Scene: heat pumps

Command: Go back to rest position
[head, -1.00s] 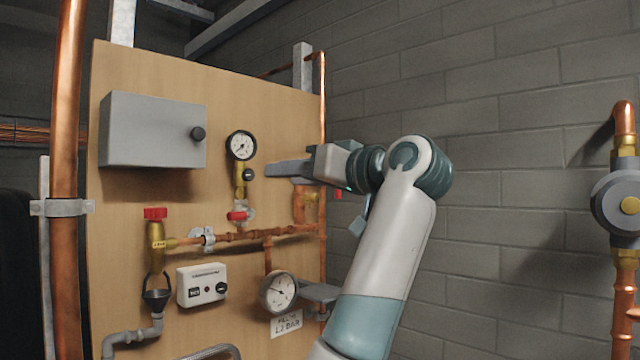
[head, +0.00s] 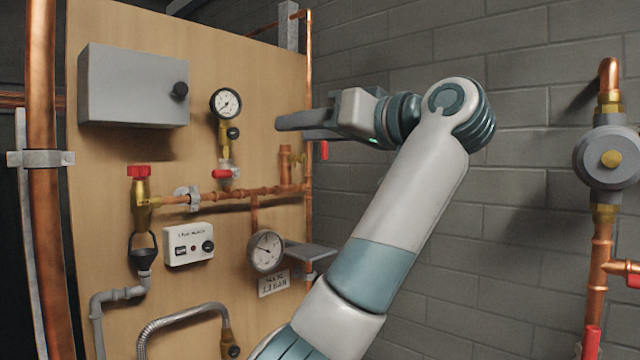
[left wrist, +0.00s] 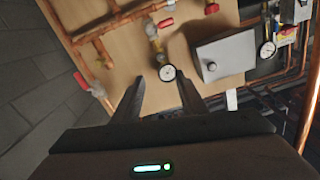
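My left gripper (head: 292,125) is raised in front of the right part of the wooden panel (head: 110,200). It is to the right of the upper pressure gauge (head: 226,103) in the picture. In the left wrist view the two fingers of the gripper (left wrist: 162,84) are spread with nothing between them. The gauge (left wrist: 167,73) shows beyond their tips, apart from them. My left arm crosses the middle of the head view up to a bent joint. My right gripper is in neither view.
The panel carries a grey box (head: 135,88), copper pipes (head: 235,193), a red-capped valve (head: 139,172), a white controller (head: 189,244) and a lower gauge (head: 266,251). A pump (head: 606,158) on a copper pipe stands at right. Bare block wall (head: 440,50) lies behind my arm.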

